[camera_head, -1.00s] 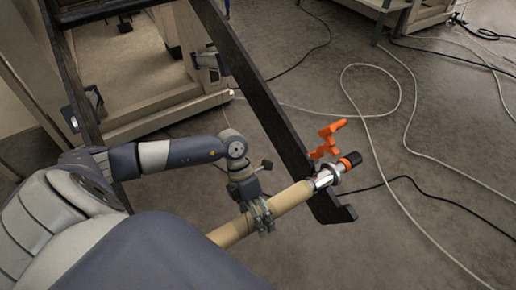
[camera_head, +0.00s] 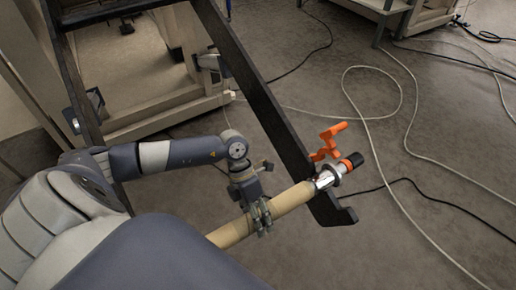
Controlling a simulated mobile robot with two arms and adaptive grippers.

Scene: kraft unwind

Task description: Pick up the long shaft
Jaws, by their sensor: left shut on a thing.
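The long shaft (camera_head: 328,178) shows as a short silver metal end with an orange ring and black tip, sticking out of the right end of a tan cardboard tube (camera_head: 292,199). The tube slants from lower left to upper right, its left part hidden behind my own body. My left gripper (camera_head: 259,217) is shut around the tube, left of the silver end. My right gripper is not in view.
A black frame arm (camera_head: 262,105) runs down to a hooked end beside the shaft. An orange handle-like part (camera_head: 328,142) is just above the shaft's end. A beige machine (camera_head: 130,80) stands behind. Cables lie on the open grey floor at right.

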